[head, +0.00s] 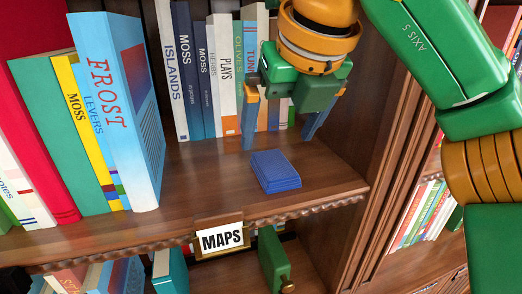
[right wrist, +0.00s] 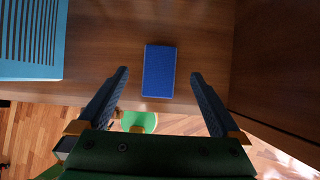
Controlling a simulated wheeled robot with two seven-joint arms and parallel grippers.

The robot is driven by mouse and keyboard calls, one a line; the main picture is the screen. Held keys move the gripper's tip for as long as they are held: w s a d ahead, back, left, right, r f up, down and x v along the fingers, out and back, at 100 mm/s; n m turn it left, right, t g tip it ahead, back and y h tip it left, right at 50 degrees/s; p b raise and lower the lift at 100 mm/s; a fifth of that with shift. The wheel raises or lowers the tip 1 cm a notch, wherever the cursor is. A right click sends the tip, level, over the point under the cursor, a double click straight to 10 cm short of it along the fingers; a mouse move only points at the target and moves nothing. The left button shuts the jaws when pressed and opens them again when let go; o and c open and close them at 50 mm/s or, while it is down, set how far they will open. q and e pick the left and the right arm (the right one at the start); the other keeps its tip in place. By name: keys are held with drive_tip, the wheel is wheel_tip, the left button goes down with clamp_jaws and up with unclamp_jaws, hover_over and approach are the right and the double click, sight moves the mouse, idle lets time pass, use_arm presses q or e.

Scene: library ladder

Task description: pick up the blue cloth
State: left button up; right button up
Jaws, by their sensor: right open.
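The blue cloth (head: 275,171) is a small folded rectangular stack lying flat on the wooden shelf, near its front edge. It also shows in the right wrist view (right wrist: 159,70), at the upper middle. My right gripper (head: 278,143) is open and empty, with its two blue-grey fingers pointing down above the shelf by the cloth. In the right wrist view its fingers (right wrist: 160,76) stand apart, one on each side of the cloth, and neither appears to touch it. My left gripper is not in view.
A light blue book, "Frost" (head: 118,110), and other books lean at the left. A row of books (head: 205,75) stands behind. An upright wooden panel (head: 375,120) closes the right side. A "MAPS" label (head: 222,239) hangs on the front edge. Bare shelf surrounds the cloth.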

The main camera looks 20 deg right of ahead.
sight(274, 163)
drive_tip(key=f, duration=0.3)
drive_tip(key=w+f, duration=0.1)
drive_tip(key=f, duration=0.1)
drive_tip(key=shift+f, duration=0.15)
drive_tip(key=shift+w+f, duration=0.15)
drive_tip(key=shift+w, duration=0.25)
drive_tip(key=shift+s, duration=0.3)
drive_tip(key=c, duration=1.3)
drive_tip(key=shift+w, duration=0.1)
